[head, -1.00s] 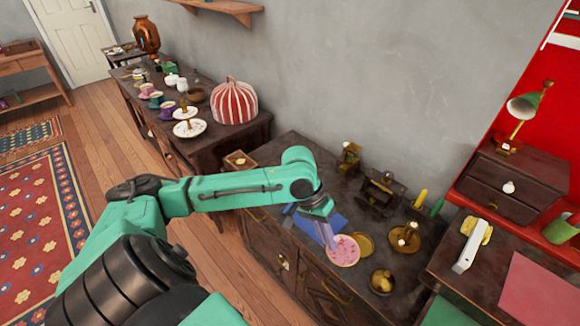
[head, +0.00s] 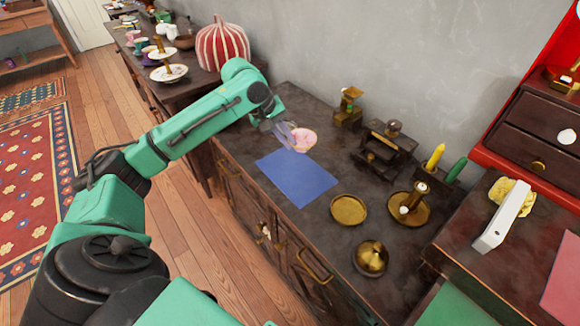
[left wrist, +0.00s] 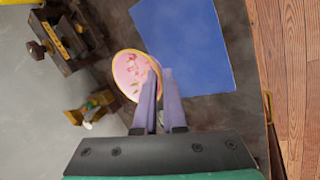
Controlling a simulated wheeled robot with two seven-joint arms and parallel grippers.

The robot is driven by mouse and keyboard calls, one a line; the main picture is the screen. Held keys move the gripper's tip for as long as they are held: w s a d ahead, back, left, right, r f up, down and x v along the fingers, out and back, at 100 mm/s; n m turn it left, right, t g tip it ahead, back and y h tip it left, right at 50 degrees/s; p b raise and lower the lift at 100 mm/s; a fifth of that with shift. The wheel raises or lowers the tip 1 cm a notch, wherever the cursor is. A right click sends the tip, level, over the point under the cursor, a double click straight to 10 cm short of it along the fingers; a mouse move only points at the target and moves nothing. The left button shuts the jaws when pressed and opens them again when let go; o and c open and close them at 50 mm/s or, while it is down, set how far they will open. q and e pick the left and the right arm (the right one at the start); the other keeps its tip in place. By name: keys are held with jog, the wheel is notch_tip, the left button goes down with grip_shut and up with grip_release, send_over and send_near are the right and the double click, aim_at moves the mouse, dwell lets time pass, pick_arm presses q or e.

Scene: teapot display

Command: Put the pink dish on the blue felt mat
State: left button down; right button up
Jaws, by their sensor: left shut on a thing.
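The pink dish (head: 303,140) is round with a gold rim and a floral pattern. My left gripper (head: 288,135) is shut on its edge, and the dish is beside the far edge of the blue felt mat (head: 297,180) in the head view. The left wrist view shows the two fingers (left wrist: 157,95) at the rim of the dish (left wrist: 132,74), with the mat (left wrist: 185,45) next to it, bare. Whether the dish touches the dark cabinet top is hard to tell. My right gripper is not in view.
A brass dish (head: 348,209), a brass candle holder (head: 408,208) and a domed brass piece (head: 370,258) stand right of the mat. A dark wooden stand (head: 383,150) and a small brass device (head: 349,106) are by the wall. A striped cosy (head: 222,47) is on the far table.

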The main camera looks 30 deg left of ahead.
pick_arm(q)
notch_tip(320, 180, down, 9)
jog(key=shift+r+b, duration=0.15)
jog(key=shift+b, duration=0.25)
jog(key=shift+r, duration=0.1)
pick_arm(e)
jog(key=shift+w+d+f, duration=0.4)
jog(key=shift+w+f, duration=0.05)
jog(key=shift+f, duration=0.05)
pick_arm(q)
jog(key=c, duration=1)
grip_release()
jog(key=p+v, duration=0.1)
jog(key=v, duration=1.1)
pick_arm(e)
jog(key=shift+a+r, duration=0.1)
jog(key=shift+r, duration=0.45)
